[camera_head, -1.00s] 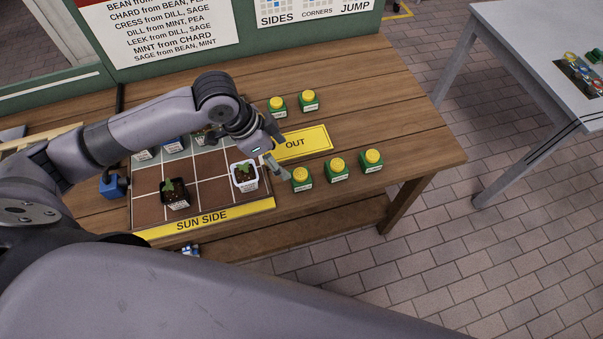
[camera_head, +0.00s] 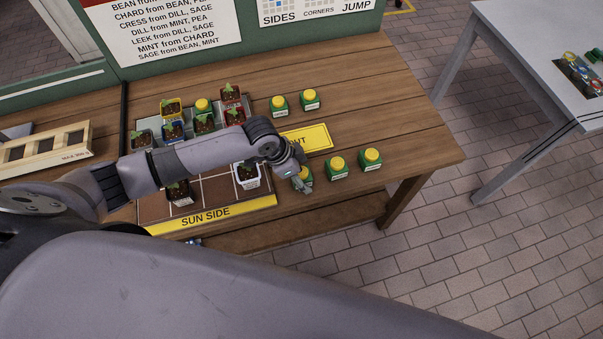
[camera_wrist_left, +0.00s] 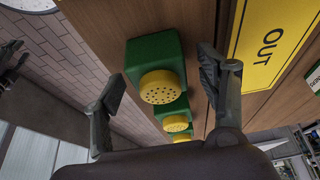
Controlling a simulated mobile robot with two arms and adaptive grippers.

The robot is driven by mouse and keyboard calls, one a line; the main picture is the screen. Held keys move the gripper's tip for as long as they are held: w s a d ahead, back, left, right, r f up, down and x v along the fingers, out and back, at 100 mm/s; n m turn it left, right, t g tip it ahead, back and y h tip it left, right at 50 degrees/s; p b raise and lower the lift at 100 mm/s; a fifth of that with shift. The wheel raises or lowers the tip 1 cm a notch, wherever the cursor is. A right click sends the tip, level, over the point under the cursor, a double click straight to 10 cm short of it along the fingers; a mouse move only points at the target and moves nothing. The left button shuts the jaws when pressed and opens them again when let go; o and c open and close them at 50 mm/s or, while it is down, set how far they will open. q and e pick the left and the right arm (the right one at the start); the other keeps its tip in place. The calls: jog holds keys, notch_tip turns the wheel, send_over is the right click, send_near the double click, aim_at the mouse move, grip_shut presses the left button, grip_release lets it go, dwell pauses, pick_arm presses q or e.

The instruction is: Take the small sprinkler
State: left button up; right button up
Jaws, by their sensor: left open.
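Several sprinklers, green boxes with yellow round caps, stand on the wooden table. My left gripper (camera_head: 297,181) is open at the nearest one (camera_head: 308,174), partly covering it. In the left wrist view, this green box with its perforated yellow cap (camera_wrist_left: 160,87) stands between the open fingers of my left gripper (camera_wrist_left: 165,92), with gaps at both sides. Others are a middle one (camera_head: 338,166), a right one (camera_head: 371,158) and two at the back (camera_head: 279,105) (camera_head: 310,99). Their labels are too small to read, so I cannot tell which is the small one. My right gripper does not show.
The yellow OUT sign (camera_head: 314,138) lies just behind the sprinklers. Potted seedlings stand on the grid board (camera_head: 216,190), including a white pot (camera_head: 247,177) left of my gripper. The table's right end is clear.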

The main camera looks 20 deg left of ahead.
pick_arm(q)
jog(key=shift+d+f, duration=0.1)
jog(key=shift+f, duration=0.05)
jog(key=shift+c, duration=0.6)
jog(key=c, duration=1.2)
